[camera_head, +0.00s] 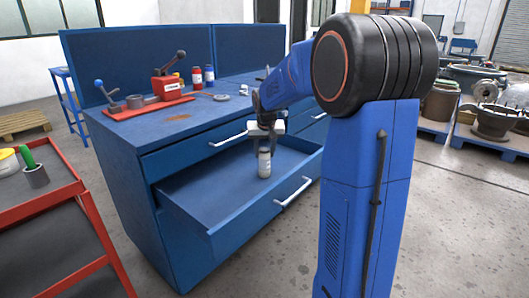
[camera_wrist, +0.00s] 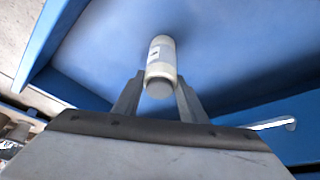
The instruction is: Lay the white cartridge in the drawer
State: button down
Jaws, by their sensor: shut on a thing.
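The white cartridge (camera_head: 264,164) hangs upright below my gripper (camera_head: 265,146), inside the outline of the open blue drawer (camera_head: 215,190). In the wrist view the cartridge (camera_wrist: 161,52) has a pale label with a dark mark and sits between the two fingers of my gripper (camera_wrist: 160,84). My gripper is shut on its near end. The drawer floor (camera_wrist: 235,60) lies behind it in that view. I cannot tell whether the cartridge's lower end touches the floor. The rest of the drawer that I see is empty.
The blue workbench top (camera_head: 150,125) carries a red valve fixture (camera_head: 172,88), red and white bottles (camera_head: 197,77) and a lever part (camera_head: 107,95). The drawer's front has a white handle (camera_head: 292,191). A red cart (camera_head: 50,205) stands at the left.

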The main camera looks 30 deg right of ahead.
jog(key=c, duration=1.1)
grip_release()
jog(key=shift+f, duration=0.1)
jog(key=v, duration=1.1)
jog(key=s+a+r+n, duration=0.1)
jog(key=s+a, duration=0.6)
jog(key=s, duration=0.3)
jog(key=s+a+f+n, duration=0.1)
jog(key=s+a+f, duration=0.2)
jog(key=s, duration=0.5)
jog(key=s+a+f+n+y, duration=0.1)
jog(key=s+a+f, duration=0.2)
jog(key=s, duration=0.6)
jog(key=s+a+f+n, duration=0.2)
jog(key=s+f, duration=0.3)
jog(key=s, duration=0.4)
jog(key=shift+a+t+y, duration=0.4)
jog(key=shift+a, duration=0.5)
jog(key=shift+s, duration=0.1)
